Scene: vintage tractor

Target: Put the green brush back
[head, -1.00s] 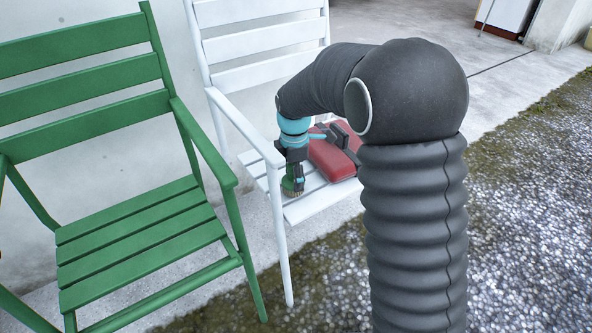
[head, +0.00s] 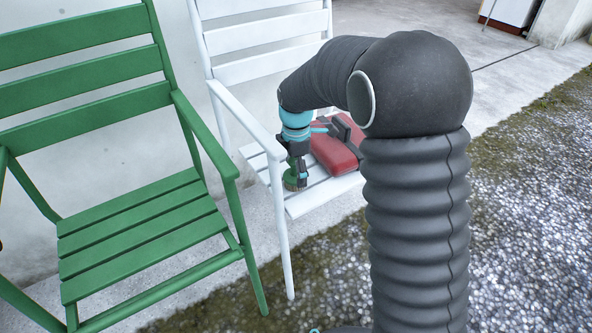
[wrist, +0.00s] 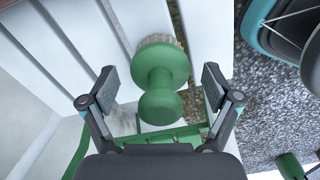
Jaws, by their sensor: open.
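The green brush (head: 290,181) stands on the slatted seat of the white chair (head: 319,197), partly hidden by my gripper in the head view. In the wrist view the green brush (wrist: 162,68) shows its round body, rounded knob handle and pale bristles. My gripper (wrist: 160,84) is open, with one finger on each side of the brush and a visible gap to both. In the head view my gripper (head: 300,170) points down at the seat, close to the brush.
A red and black object (head: 336,153) lies on the same white seat, just right of my gripper. The white chair's armrest (head: 246,122) is close on the left. A green chair (head: 140,225) with an empty seat stands further left.

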